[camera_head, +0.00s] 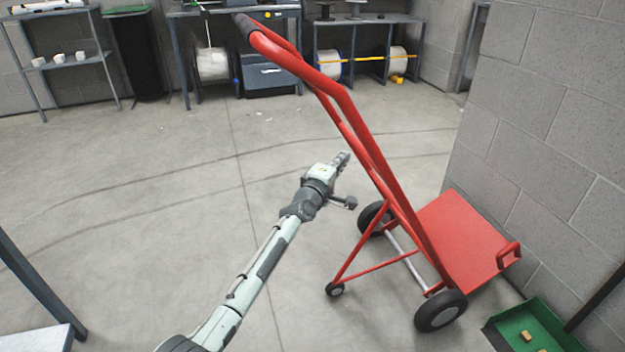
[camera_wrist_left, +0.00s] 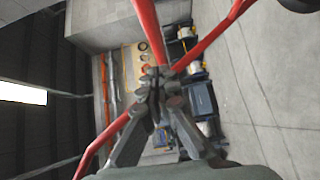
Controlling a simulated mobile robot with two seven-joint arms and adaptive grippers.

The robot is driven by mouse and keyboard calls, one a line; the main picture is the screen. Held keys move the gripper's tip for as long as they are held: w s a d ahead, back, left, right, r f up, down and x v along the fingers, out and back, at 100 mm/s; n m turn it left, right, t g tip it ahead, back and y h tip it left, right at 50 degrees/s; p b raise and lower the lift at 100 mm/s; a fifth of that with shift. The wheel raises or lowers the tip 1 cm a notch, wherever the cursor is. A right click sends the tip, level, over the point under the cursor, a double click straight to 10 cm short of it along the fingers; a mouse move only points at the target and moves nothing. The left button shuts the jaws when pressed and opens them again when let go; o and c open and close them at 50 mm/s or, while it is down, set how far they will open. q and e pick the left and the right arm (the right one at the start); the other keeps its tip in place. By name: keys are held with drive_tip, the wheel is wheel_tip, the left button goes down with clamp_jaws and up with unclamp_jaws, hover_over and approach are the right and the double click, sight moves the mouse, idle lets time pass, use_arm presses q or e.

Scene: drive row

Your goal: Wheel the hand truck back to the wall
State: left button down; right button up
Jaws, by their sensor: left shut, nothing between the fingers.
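The red hand truck (camera_head: 372,150) stands tilted back on its black wheels near the grey block wall (camera_head: 545,110) at the right. Its dark handle grip is at the upper left, and its flat red toe plate (camera_head: 462,240) faces the wall side. My left gripper (camera_head: 343,160) is just left of the truck's frame in the head view. In the left wrist view my left gripper (camera_wrist_left: 158,85) is shut and empty, with the red frame bars (camera_wrist_left: 205,50) beyond the fingers. Whether it touches a bar I cannot tell. My right gripper is not in view.
A green tray (camera_head: 535,325) with small blocks lies at the lower right beside the wall. A workbench (camera_head: 235,10), a shelf rack (camera_head: 50,62) and a dark bin (camera_head: 136,55) line the back. The middle and left floor is clear.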

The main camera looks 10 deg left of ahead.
use_arm(q)
drive_tip(key=p+v, duration=0.2)
drive_tip(key=v, duration=0.8)
drive_tip(key=s+a+f+m+g+y+p, duration=0.1)
drive_tip(key=s+a+f+m+g, duration=0.1)
drive_tip(key=s+f+m+g, duration=0.55)
drive_tip(key=s+a+f+m+g+p, duration=0.1)
drive_tip(key=s+a+f+m, duration=0.25)
drive_tip(key=s+f, duration=0.8)
drive_tip(key=s+a+f+m+g+y, duration=0.1)
drive_tip(key=s+a+m+g+y, duration=0.1)
drive_tip(key=s, duration=0.8)
drive_tip(key=s+a+f+m+g+y+p, duration=0.1)
drive_tip(key=s+a+f+m+g+y, duration=0.1)
drive_tip(key=s+a, duration=0.5)
drive_tip(key=s+m+g, duration=0.1)
drive_tip(key=s+g, duration=0.1)
drive_tip(key=s, duration=0.1)
drive_tip(key=shift+s+m, duration=0.3)
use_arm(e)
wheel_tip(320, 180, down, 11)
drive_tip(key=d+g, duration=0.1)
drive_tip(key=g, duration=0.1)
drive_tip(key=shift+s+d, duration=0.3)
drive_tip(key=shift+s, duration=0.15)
use_arm(q)
drive_tip(key=shift+d, duration=0.1)
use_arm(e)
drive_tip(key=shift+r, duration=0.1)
